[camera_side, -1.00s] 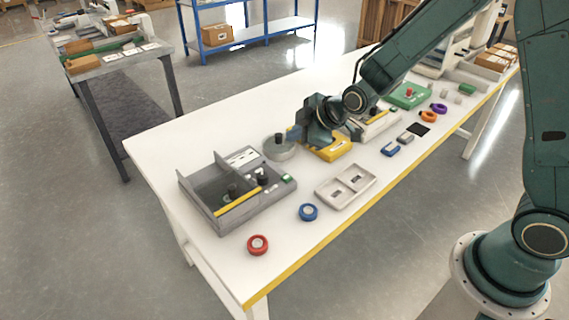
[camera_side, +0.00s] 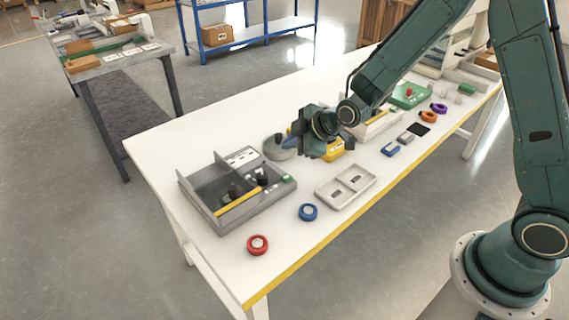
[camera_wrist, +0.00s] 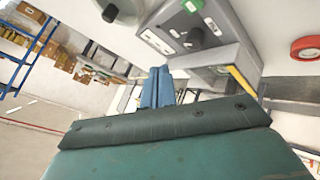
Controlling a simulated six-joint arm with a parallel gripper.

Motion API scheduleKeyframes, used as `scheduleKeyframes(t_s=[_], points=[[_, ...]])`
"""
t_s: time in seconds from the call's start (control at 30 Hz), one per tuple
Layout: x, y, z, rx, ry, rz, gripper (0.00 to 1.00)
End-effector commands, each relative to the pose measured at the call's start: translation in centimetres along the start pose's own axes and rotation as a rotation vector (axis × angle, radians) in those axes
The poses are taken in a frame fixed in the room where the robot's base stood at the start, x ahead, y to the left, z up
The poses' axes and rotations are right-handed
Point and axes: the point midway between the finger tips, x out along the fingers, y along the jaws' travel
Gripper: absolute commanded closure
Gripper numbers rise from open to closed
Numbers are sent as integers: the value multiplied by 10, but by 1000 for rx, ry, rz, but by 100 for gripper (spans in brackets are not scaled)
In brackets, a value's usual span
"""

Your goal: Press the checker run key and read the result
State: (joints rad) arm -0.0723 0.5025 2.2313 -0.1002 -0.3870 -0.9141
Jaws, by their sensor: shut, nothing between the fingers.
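A grey box-like unit (camera_side: 240,195) stands at the left of the white table, with an open bay, black knobs, a yellow strip and white labels. A small green key or label (camera_side: 288,179) sits on its right side. A yellow unit (camera_side: 334,151) stands partly hidden behind my gripper. I cannot tell from the pictures which unit is the checker, and no result is readable. My gripper (camera_side: 291,142) is shut and empty, raised and tilted left above the table. In the wrist view its blue fingers (camera_wrist: 157,88) lie together, apart from the grey unit (camera_wrist: 200,50) beyond.
A green unit (camera_side: 409,95) and small parts lie farther right.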

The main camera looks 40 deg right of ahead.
Motion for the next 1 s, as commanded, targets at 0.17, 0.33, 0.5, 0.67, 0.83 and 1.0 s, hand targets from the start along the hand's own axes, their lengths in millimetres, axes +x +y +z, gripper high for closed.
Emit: scheduleKeyframes(t_s=[0.17, 0.33, 0.5, 0.67, 0.83, 1.0], points=[[10, -8, 8, 0, -3, -3, 100], [22, -17, 17, 0, -3, -3, 100], [35, -26, 26, 1, -3, -3, 100], [45, -33, 33, 1, -2, -2, 100], [52, -38, 38, 1, -1, -2, 100], [54, -40, 40, 1, 0, 0, 100]])
